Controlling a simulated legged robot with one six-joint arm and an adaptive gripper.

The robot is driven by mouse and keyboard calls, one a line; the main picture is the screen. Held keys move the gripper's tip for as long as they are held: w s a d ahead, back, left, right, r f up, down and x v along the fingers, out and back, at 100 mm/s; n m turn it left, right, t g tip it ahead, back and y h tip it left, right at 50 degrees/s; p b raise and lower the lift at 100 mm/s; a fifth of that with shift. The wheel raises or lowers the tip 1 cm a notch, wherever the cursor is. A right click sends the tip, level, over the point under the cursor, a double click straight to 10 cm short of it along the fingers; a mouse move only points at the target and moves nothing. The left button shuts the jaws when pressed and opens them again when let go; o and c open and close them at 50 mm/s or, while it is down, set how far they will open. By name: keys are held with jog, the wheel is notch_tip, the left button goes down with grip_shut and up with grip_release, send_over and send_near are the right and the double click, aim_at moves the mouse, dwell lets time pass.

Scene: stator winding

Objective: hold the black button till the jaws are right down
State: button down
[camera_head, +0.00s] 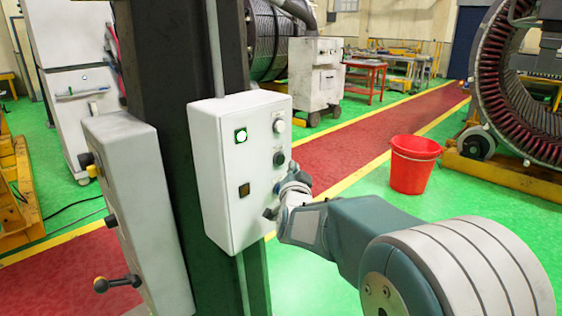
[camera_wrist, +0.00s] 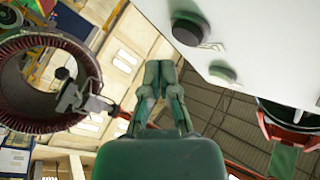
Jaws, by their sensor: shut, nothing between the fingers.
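The control box (camera_head: 222,175) is a pale grey case on a dark post. A black button (camera_head: 279,158) sits on its right-hand face, below a white button (camera_head: 279,126). My gripper (camera_head: 287,190) is beside that face, just below the black button; contact cannot be told. In the wrist view my gripper's fingers (camera_wrist: 159,78) are shut and empty. The box face (camera_wrist: 228,45) is to their right, with a large dark round button (camera_wrist: 188,28) and a smaller one (camera_wrist: 222,73). A gap shows between fingers and buttons there.
A second grey box (camera_head: 140,205) with levers is at left. A red bucket (camera_head: 414,165) and a large stator ring (camera_head: 500,95) stand at right.

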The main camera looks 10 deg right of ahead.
aim_at(280, 160)
jog(key=shift+w+a, duration=0.45)
jog(key=shift+w, duration=0.1)
dwell(1.1)
jog(key=shift+w+a+r, duration=0.1)
jog(key=shift+w+a, duration=0.1)
jog(key=shift+w, duration=0.05)
